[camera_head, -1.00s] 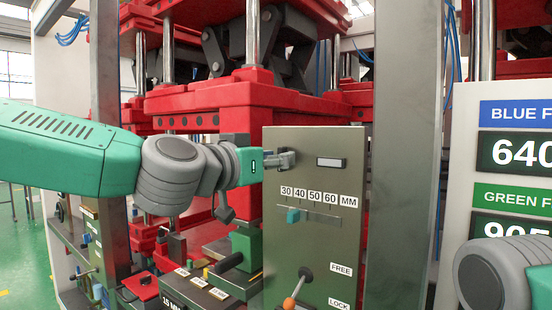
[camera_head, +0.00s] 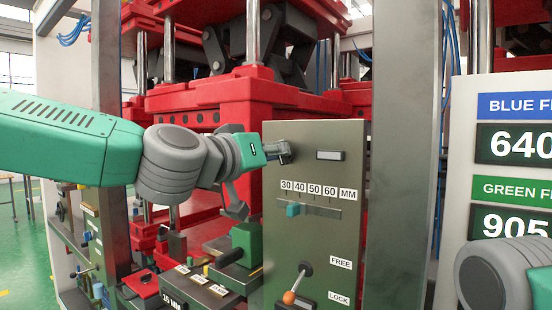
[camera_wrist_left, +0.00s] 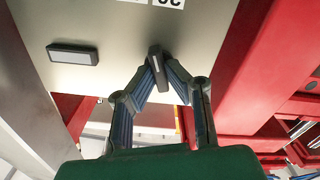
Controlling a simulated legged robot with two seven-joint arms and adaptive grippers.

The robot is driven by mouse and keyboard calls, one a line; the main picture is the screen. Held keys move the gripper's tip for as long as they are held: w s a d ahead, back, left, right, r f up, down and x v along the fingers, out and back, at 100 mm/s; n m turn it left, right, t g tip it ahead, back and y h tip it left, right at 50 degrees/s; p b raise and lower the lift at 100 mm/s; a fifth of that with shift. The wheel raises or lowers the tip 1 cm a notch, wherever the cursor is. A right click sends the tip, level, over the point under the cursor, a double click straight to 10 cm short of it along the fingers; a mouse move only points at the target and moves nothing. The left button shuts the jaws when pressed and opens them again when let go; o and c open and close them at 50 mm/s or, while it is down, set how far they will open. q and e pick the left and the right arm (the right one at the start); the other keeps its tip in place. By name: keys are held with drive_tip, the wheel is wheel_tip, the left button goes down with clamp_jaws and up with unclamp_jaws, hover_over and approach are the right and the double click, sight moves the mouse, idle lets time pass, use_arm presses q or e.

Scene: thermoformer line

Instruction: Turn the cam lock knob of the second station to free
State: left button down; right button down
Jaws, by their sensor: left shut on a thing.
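A dark bar-shaped knob (camera_wrist_left: 157,68) stands out from the grey-green station panel (camera_head: 340,235). My left gripper (camera_head: 284,152) reaches the panel's upper left from the left side. In the wrist view its two fingers (camera_wrist_left: 160,80) close on the knob's bar from both sides. The fingers mostly hide the knob in the head view. Lower on the same panel, a lever with an orange ball (camera_head: 289,297) points down and left, beside the labels FREE (camera_head: 341,262) and LOCK (camera_head: 338,298). My right gripper is out of view.
A blue-green slider (camera_head: 293,210) sits under a 30–60 MM scale. A blank dark-framed plate (camera_head: 330,155) is right of the knob. A grey post (camera_head: 402,150) and a display board (camera_head: 465,180) stand to the right. Red press parts (camera_head: 240,95) are behind.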

use_arm(q)
drive_tip(key=n+b, duration=0.1)
drive_tip(key=n, duration=0.3)
drive_tip(key=n+b, duration=0.2)
drive_tip(key=n, duration=0.3)
drive_tip(key=n+b, duration=0.2)
drive_tip(key=n, duration=0.2)
drive_tip(key=shift+w+a+n, duration=0.25)
drive_tip(key=shift+a+n, duration=0.05)
drive_tip(key=shift+n, duration=0.3)
drive_tip(key=c, duration=1.6)
unclamp_jaws()
drive_tip(key=shift+w+f, duration=0.1)
drive_tip(key=shift+f, duration=0.05)
drive_tip(key=v, duration=1.1)
drive_tip(key=shift+s+a+f, duration=0.2)
drive_tip(key=shift+s+a, duration=0.05)
drive_tip(key=shift+a, duration=0.1)
